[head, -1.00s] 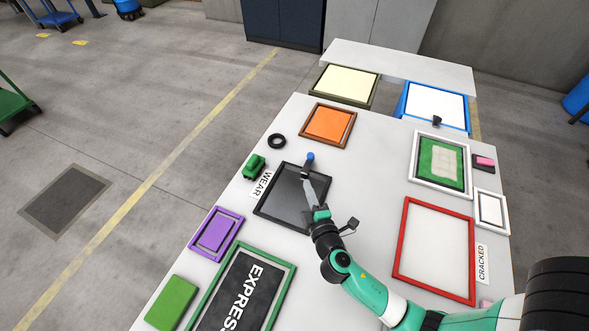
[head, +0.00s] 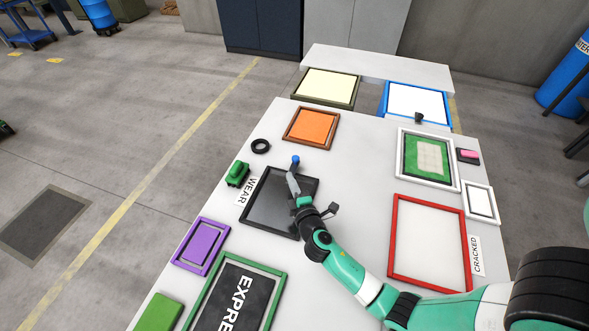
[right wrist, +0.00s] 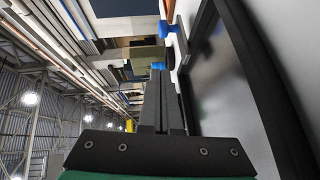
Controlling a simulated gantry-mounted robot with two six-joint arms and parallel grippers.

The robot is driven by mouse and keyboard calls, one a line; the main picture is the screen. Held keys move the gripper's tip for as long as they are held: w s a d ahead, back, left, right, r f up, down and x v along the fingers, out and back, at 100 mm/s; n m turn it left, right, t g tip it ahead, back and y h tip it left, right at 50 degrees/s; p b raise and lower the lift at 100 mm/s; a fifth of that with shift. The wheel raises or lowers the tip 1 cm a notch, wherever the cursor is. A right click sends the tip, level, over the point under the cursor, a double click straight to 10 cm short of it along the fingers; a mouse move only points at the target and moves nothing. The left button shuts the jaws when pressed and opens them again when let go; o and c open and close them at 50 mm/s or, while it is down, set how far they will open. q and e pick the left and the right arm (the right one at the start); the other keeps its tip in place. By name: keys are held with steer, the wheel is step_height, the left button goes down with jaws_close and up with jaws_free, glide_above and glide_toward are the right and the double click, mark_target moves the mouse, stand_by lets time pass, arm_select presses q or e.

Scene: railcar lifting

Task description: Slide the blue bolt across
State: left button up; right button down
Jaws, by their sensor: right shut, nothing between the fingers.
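The blue bolt shows as a small blue knob (head: 295,160) at the far edge of the black-framed dark panel (head: 273,205) beside the WEAR label. My right gripper (head: 292,174) is shut and empty, just on the near side of the knob, over the panel's far edge. I cannot tell whether its tips touch the bolt. In the right wrist view the closed fingers (right wrist: 162,85) point forward beside the black frame, with a blue piece (right wrist: 168,27) ahead of them. The bolt's body is partly hidden by the gripper. My left gripper is not in view.
A green block (head: 237,174) sits left of the panel.

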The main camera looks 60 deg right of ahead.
mark_target(297, 158)
steer(key=d, duration=0.1)
steer(key=w+d, duration=0.1)
steer(key=d, duration=0.1)
steer(key=d+f, duration=0.1)
steer(key=d, duration=0.1)
steer(key=shift+w+d, duration=0.15)
steer(key=shift+w, duration=0.25)
steer(key=shift+d, duration=0.3)
steer(key=d, duration=0.4)
steer(key=shift+w+b, duration=0.25)
steer(key=shift+b, duration=0.1)
steer(key=shift+a+f, duration=0.1)
